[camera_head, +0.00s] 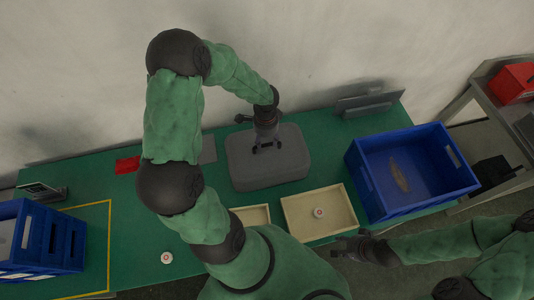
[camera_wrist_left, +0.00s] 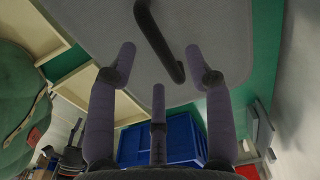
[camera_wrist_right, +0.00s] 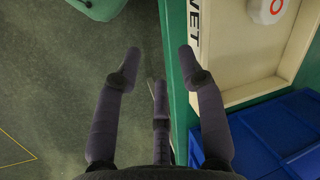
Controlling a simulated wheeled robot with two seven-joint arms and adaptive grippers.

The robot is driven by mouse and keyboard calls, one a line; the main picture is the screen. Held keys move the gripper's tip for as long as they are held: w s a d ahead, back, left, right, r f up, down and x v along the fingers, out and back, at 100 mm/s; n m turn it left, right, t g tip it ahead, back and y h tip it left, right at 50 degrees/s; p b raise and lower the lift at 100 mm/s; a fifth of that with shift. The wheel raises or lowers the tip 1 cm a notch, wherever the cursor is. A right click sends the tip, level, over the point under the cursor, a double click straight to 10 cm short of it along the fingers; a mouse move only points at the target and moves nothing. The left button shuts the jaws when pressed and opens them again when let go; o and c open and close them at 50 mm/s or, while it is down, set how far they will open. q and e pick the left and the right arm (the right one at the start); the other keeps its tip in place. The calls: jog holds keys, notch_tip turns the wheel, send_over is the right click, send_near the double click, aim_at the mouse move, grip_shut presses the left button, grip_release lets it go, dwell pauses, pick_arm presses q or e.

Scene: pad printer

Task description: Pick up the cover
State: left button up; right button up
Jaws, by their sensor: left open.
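The cover (camera_head: 265,172) is a grey rounded block on the green table. It fills the upper part of the left wrist view (camera_wrist_left: 215,45), with a dark bar handle (camera_wrist_left: 158,40) on top. My left gripper (camera_head: 266,147) is over the cover, pointing down at it. In the left wrist view its fingers (camera_wrist_left: 160,55) are apart, with the handle's end between the tips; I cannot tell whether they touch it. My right gripper (camera_head: 345,248) is open and empty, beside the table's front edge; its spread fingers show in the right wrist view (camera_wrist_right: 158,60).
A cream tray (camera_head: 297,233) with a round white piece (camera_head: 318,213) stands in front of the cover. A large blue crate (camera_head: 375,197) is to the right. Blue crates (camera_head: 60,240) stand at the left. A red piece (camera_head: 127,165) lies left of the cover.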

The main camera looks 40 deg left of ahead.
aim_at(267, 145)
pick_arm(q)
notch_tip(267, 145, down, 5)
jog(key=shift+w+d+b, duration=0.15)
jog(key=shift+b, duration=0.25)
grip_shut()
